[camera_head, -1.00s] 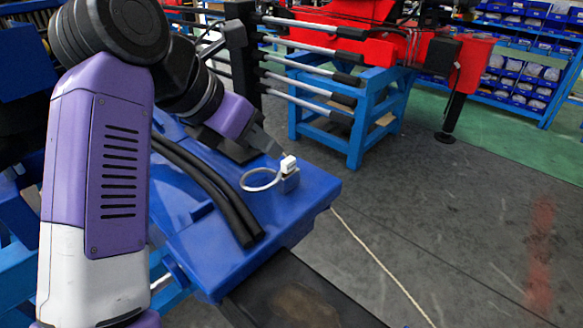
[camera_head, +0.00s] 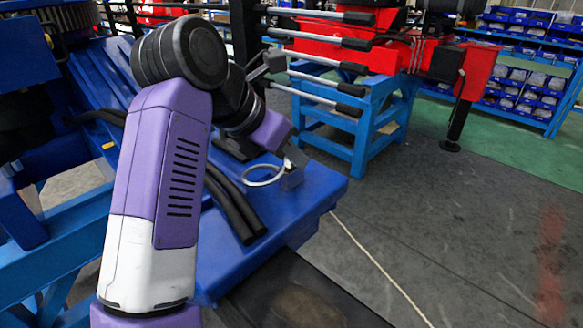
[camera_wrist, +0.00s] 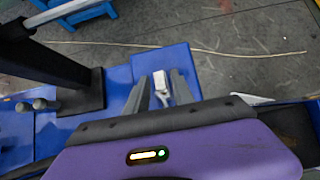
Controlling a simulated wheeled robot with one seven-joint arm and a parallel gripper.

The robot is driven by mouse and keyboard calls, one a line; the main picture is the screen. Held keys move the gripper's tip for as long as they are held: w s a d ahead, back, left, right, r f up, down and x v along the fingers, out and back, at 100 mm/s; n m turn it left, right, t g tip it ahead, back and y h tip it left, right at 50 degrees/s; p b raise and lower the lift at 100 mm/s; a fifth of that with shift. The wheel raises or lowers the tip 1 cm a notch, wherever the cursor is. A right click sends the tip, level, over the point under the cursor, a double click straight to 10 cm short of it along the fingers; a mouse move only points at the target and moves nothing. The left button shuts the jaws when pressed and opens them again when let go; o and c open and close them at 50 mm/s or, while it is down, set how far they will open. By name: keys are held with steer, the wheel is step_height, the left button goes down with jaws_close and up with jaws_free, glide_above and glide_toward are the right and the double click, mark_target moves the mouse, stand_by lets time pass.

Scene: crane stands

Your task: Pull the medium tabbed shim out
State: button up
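A small white tabbed piece, which I take to be the shim (camera_wrist: 161,79), stands near the end of the blue beam (camera_head: 318,182). In the wrist view it lies between the two grey fingers of my gripper (camera_wrist: 160,86), which are apart with a narrow gap on each side. In the head view my gripper (camera_head: 294,160) is down at the piece and hides most of it. Contact between fingers and piece cannot be told.
Two black hoses (camera_head: 235,205) run along the beam to the left. A dark upright post on a plate (camera_wrist: 82,92) stands left in the wrist view. A blue stand (camera_head: 355,130) with red parts is behind. Open floor with a rope (camera_head: 375,262) lies to the right.

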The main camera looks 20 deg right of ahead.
jaws_close()
steer(key=shift+r, duration=0.1)
steer(key=shift+r+p, duration=1.15)
steer(key=shift+r, duration=1.95)
